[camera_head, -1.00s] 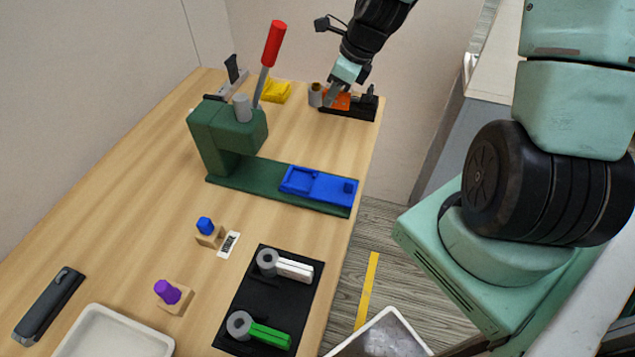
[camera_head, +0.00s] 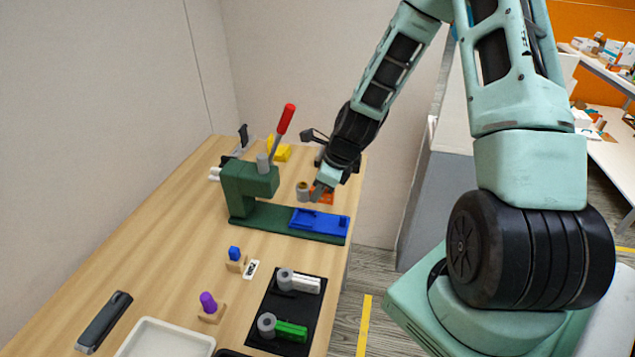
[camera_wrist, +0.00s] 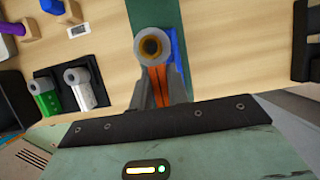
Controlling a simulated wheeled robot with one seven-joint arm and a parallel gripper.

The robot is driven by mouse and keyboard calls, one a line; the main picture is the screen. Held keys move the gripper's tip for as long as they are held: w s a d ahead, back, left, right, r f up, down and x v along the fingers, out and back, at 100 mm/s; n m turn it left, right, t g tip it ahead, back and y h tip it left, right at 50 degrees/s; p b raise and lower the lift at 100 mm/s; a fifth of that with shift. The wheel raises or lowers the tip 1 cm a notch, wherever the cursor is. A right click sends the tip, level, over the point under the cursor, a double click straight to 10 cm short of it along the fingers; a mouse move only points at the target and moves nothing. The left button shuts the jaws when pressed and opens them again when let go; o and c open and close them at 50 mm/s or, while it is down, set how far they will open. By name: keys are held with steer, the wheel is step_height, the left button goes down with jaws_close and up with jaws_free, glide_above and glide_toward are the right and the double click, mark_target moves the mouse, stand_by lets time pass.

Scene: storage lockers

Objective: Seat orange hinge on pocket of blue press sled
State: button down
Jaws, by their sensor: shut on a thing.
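The orange hinge (camera_head: 323,196) is held in my gripper (camera_head: 317,194), just behind the blue press sled (camera_head: 325,223) in the head view. In the wrist view my gripper (camera_wrist: 157,98) is shut on the hinge's orange leaf (camera_wrist: 156,82), and its grey barrel with a brown bore (camera_wrist: 151,45) faces the camera. The blue sled (camera_wrist: 174,50) shows partly behind the barrel there. The sled lies on the green base of the press. Its pocket is the recessed left part (camera_head: 303,217) in the head view, which looks empty. The gap between hinge and sled is hard to judge.
The green press (camera_head: 248,185) with a red-tipped lever (camera_head: 287,118) stands left of the sled. A black tray (camera_head: 262,330) with white and green hinges lies nearer. Blue (camera_head: 234,253) and purple (camera_head: 208,302) pegs stand in wooden blocks. The table's right edge is close to the sled.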

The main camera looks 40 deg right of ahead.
mark_target(312, 220)
stand_by(0.4)
steer(key=shift+f+b, duration=2.4)
steer(key=shift+f, duration=1.05)
steer(key=shift+f, duration=0.15)
steer(key=c, duration=1.3)
jaws_free()
steer(key=v, duration=1.7)
steer(key=shift+d+r+b, duration=0.1)
steer(key=shift+r+b, duration=0.1)
steer(key=shift+b, duration=0.1)
